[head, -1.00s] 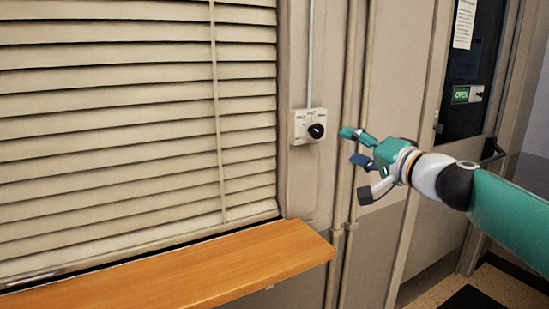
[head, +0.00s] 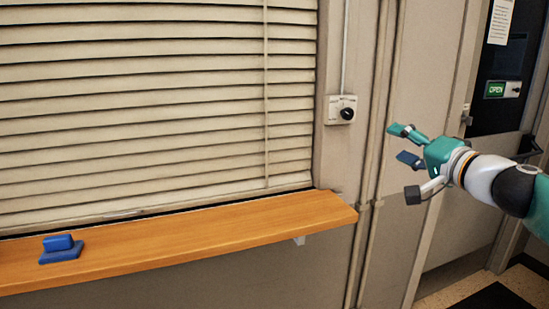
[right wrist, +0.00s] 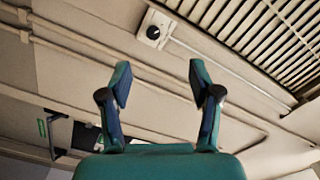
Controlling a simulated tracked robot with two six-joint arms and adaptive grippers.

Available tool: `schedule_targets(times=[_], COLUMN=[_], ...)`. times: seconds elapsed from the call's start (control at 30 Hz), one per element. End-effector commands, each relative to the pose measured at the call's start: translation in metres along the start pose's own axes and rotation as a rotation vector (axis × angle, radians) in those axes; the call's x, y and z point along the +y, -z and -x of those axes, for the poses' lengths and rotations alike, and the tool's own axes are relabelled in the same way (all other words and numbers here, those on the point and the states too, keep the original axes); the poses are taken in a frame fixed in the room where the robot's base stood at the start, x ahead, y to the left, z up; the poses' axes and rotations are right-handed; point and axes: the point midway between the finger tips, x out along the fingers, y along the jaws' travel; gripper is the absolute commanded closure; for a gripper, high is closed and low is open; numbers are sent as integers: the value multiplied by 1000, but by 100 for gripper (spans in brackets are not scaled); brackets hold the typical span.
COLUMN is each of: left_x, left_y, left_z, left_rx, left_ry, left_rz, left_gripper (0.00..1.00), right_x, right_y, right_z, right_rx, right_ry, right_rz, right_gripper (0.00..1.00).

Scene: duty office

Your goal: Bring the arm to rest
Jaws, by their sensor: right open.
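My right gripper (head: 404,146) is at the right of the head view, its arm coming in from the right edge. Its two fingers are spread apart and nothing is between them. It is in the air, to the right of and a little below the wall switch (head: 341,109), apart from it. The right wrist view shows the open fingers (right wrist: 160,85) with the switch (right wrist: 154,30) beyond them. The switch is a pale box with a black knob. My left gripper is not in view.
A wooden shelf (head: 190,240) runs below the closed blind (head: 130,110). A blue object (head: 60,249) sits on its left part. Pipes run down the wall beside the switch. A door with a green OPEN sign (head: 495,90) stands at the right.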

Motion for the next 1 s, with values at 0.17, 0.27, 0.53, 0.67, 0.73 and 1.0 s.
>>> schedule_targets(times=[0.17,0.27,0.53,0.67,0.73,1.0], left_x=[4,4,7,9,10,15], left_y=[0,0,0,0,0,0], left_z=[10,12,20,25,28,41], left_rx=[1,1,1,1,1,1], left_ry=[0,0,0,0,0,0], left_rz=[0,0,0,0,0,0], left_gripper=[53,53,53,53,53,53], right_x=[35,56,128,182,218,347], right_y=[-10,-24,-82,-129,-165,-314], right_z=[-19,-28,-46,-48,-44,25], right_rx=[-36,-66,-189,-283,-351,-650], right_ry=[-61,-95,-222,-324,-398,-687], right_rz=[-30,-48,-76,-79,-81,-47], right_gripper=[37,37,37,37,37,37])
